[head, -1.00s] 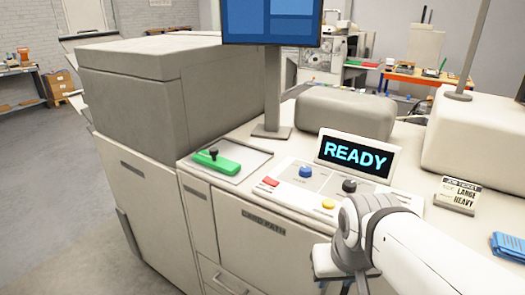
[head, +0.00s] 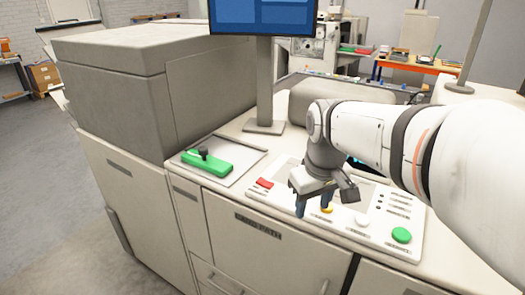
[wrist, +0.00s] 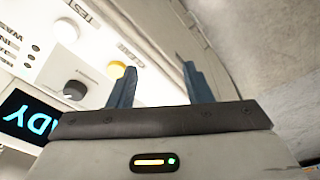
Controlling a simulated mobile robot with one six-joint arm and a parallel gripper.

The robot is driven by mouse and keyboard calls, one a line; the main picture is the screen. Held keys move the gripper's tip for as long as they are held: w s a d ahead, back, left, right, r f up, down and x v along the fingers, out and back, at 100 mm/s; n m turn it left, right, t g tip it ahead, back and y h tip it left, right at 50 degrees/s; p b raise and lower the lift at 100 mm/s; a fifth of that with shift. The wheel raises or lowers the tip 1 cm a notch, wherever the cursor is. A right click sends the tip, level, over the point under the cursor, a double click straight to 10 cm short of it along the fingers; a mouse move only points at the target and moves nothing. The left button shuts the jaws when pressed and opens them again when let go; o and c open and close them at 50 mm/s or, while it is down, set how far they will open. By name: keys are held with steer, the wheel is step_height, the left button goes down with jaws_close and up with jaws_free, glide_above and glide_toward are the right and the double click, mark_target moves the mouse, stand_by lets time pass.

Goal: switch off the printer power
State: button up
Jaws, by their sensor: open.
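The printer's control panel (head: 345,228) lies on the pale counter. It carries a red button (head: 265,183), a yellow button (head: 327,209), a white button (head: 362,220) and a green button (head: 401,235). Which control is the power switch is not readable. My gripper (head: 313,206) is open and empty, fingers down near the panel's front edge, close to the yellow button. In the wrist view my gripper (wrist: 158,78) has the yellow button (wrist: 117,69) beside one finger. A black knob (wrist: 74,90) and the lit display (wrist: 27,116), partly cut off, also show there.
A green block with a black knob (head: 207,163) sits in a shallow tray left of the panel. A monitor (head: 263,16) stands on a post (head: 265,85) behind. A large grey printer housing (head: 115,90) rises at the left. Open floor lies at front left.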

steer(key=w+a+r+n+g, duration=0.1)
steer(key=w+a+n, duration=0.1)
steer(key=w, duration=0.3)
steer(key=w+a+r+n, duration=0.2)
steer(key=w+a, duration=0.1)
steer(key=w, duration=0.2)
steer(key=n+p, duration=0.2)
steer(key=n, duration=0.1)
glide_toward(269, 184)
steer(key=shift+w+g, duration=0.35)
steer(key=shift+g, duration=0.05)
step_height(269, 184, down, 7)
steer(key=shift+f, duration=0.25)
steer(key=shift+c, duration=0.5)
